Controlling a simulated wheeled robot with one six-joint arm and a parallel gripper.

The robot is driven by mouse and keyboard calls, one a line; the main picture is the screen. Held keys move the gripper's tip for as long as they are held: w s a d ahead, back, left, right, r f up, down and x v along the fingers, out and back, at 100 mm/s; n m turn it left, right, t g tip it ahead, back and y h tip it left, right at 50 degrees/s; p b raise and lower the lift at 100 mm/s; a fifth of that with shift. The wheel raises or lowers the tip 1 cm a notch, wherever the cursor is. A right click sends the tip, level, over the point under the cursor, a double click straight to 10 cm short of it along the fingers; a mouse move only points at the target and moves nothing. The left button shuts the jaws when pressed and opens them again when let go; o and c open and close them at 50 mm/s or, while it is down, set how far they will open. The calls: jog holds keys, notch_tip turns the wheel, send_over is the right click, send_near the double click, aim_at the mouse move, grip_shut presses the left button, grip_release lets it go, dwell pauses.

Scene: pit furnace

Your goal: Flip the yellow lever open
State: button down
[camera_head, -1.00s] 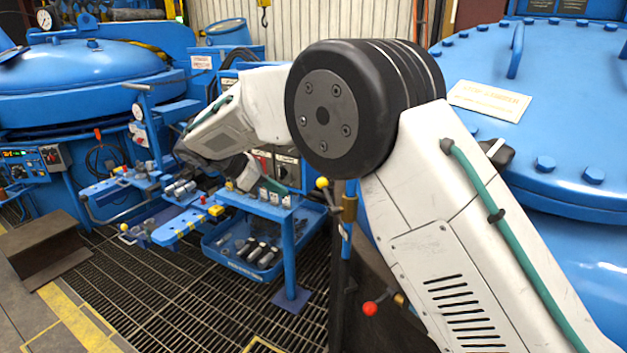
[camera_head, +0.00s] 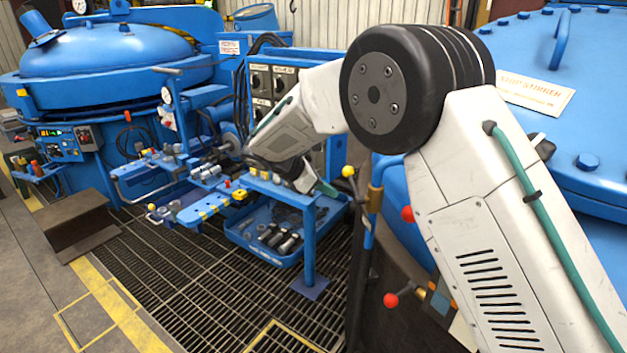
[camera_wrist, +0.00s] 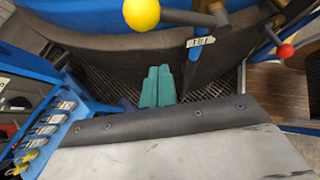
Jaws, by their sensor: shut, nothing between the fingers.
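A lever with a yellow ball (camera_head: 348,171) stands by a dark post with a brass-coloured collar in the head view. In the wrist view its yellow ball (camera_wrist: 141,14) is at the top edge, on a dark horizontal rod that runs right to a pivot. My gripper has green fingers (camera_wrist: 158,86), which lie together, shut and empty, below the yellow ball in the wrist view. In the head view my gripper (camera_head: 326,189) shows as a small green tip just left of and below the ball. I see no contact with the lever.
A red ball handle (camera_wrist: 285,52) is to the right in the wrist view. A blue bench (camera_head: 210,207) with knobs and switches, and a blue tray (camera_head: 262,252) of parts, stand left of the post. A big blue lidded vessel (camera_head: 590,130) is at right. Floor grating is open.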

aim_at(353, 186)
jog(key=shift+w+d+r, duration=0.2)
jog(key=shift+d+r, duration=0.35)
jog(key=shift+r, duration=0.25)
jog(key=shift+w+d+r, duration=0.15)
jog(key=shift+d+r, duration=0.35)
jog(key=shift+r, duration=0.25)
jog(key=shift+s+r, duration=0.1)
jog(key=shift+r, duration=0.15)
